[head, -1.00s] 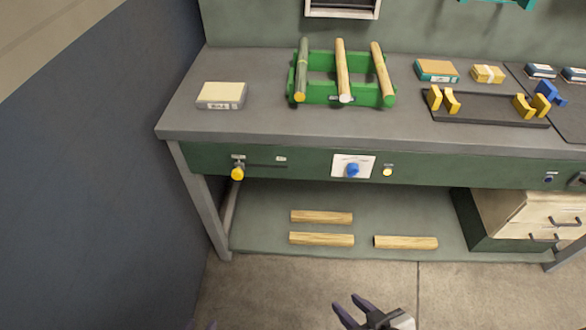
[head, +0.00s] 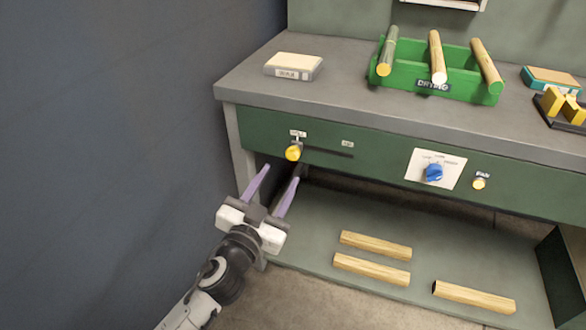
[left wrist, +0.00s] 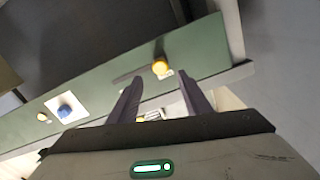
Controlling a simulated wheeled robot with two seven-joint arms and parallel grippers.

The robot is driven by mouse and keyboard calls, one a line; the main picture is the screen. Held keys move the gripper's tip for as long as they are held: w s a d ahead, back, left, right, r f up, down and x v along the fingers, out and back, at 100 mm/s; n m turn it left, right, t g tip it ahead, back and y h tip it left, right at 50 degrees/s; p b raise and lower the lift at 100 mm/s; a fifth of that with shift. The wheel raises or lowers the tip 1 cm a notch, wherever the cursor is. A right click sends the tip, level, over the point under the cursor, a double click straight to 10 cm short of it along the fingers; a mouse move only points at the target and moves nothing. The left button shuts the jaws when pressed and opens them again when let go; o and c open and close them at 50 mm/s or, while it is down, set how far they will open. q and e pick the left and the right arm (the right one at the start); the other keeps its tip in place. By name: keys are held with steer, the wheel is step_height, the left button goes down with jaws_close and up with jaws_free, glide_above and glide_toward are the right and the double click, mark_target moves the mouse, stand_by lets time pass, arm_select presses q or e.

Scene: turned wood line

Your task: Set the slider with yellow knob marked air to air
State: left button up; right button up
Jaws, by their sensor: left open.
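The slider's yellow knob (head: 293,152) sits at the left end of a dark horizontal slot (head: 330,154) in the green front panel of the bench. Small labels stand above the slot, one over the knob and one (head: 347,143) toward its right end; their print is too small to read. My left gripper (head: 273,188) is open, its two purple fingers pointing up toward the panel, below and slightly left of the knob and apart from it. In the left wrist view the yellow knob (left wrist: 160,67) shows beyond the open fingers (left wrist: 158,88), between their tips. My right gripper is not in view.
A blue rotary knob (head: 433,172) on a white plate and a small yellowish button (head: 479,183) are farther right on the panel. The bench top (head: 350,90) overhangs above. Wooden rods (head: 375,245) lie on the lower shelf. A dark wall (head: 120,130) stands close at left.

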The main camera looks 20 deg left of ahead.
mark_target(292, 156)
arm_select(q)
steer(key=w, duration=1)
steer(key=shift+w+d+r, duration=0.1)
steer(key=shift+w+d, duration=0.05)
steer(key=shift+d, duration=0.05)
jaws_close()
